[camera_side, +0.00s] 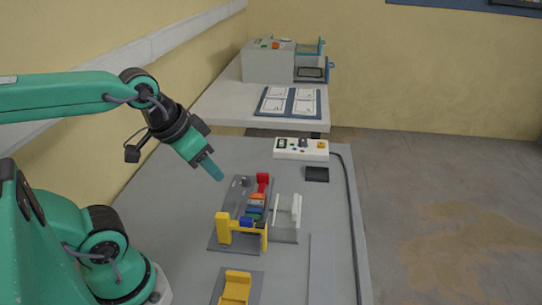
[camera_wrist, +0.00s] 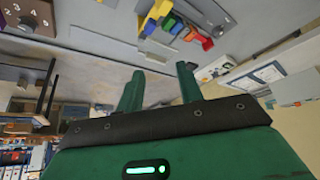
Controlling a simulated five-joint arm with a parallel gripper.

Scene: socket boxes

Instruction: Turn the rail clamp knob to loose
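A small grey knob (camera_side: 245,182) stands on the far left part of a dark grey fixture plate (camera_side: 222,240); it looks like the rail clamp knob, but its setting is too small to read. Coloured blocks sit in a row beside it. My gripper (camera_side: 212,169) hangs in the air above and to the left of the plate, apart from the knob. In the wrist view my gripper's two green fingers (camera_wrist: 160,88) are spread with nothing between them. The plate with its blocks shows at the top there, beyond the fingertips.
A yellow bracket (camera_side: 223,228) and a red block (camera_side: 263,183) rise from the plate. A white holder (camera_side: 290,212) stands to its right. A white control box (camera_side: 300,149) and a black pad (camera_side: 317,174) lie behind. The table's right side is mostly clear, with a cable along its edge.

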